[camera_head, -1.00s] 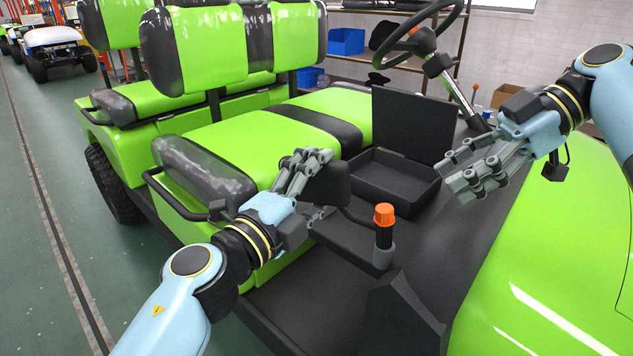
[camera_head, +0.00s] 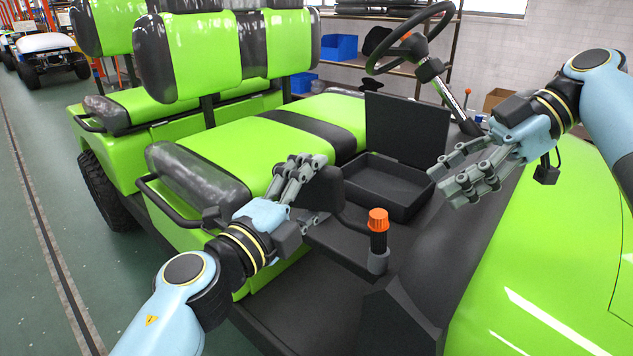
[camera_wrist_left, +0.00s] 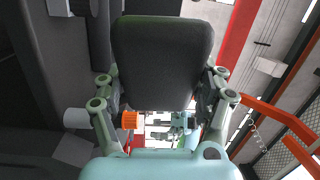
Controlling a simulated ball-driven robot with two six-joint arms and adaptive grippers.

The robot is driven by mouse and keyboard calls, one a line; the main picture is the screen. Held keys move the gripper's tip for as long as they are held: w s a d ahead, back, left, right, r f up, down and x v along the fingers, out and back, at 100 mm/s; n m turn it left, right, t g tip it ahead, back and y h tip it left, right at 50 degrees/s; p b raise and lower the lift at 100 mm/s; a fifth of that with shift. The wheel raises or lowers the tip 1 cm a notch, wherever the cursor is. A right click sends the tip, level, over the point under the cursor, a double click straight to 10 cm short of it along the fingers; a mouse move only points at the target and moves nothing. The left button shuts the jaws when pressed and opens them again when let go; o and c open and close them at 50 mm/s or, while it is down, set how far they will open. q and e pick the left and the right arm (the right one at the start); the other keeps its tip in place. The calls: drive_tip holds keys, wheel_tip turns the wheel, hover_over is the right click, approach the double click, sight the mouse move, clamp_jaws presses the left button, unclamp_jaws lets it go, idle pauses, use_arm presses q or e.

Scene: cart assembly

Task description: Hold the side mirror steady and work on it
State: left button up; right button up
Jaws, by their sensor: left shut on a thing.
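The dark side mirror (camera_head: 325,188) shows beside the front seat in the head view, partly hidden by my left gripper (camera_head: 303,190). In the left wrist view the mirror (camera_wrist_left: 162,62) is a rounded dark panel between the two sides of my left gripper (camera_wrist_left: 160,95), which is shut on it. An orange-capped tool (camera_head: 378,220) stands upright in a dark holder, right of the mirror; an orange cap also shows in the wrist view (camera_wrist_left: 130,120). My right gripper (camera_head: 468,175) is open and empty, above the cart's dark dash area and apart from the mirror.
The green cart has a front seat (camera_head: 270,145), an open black box (camera_head: 385,188) and a steering wheel (camera_head: 410,38). The green hood (camera_head: 550,240) lies below my right arm. Clear floor (camera_head: 60,170) lies to the left; shelves with blue bins (camera_head: 339,47) stand behind.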

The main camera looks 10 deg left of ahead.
use_arm(q)
drive_tip(key=o, duration=1.7)
drive_tip(key=shift+c, duration=0.2)
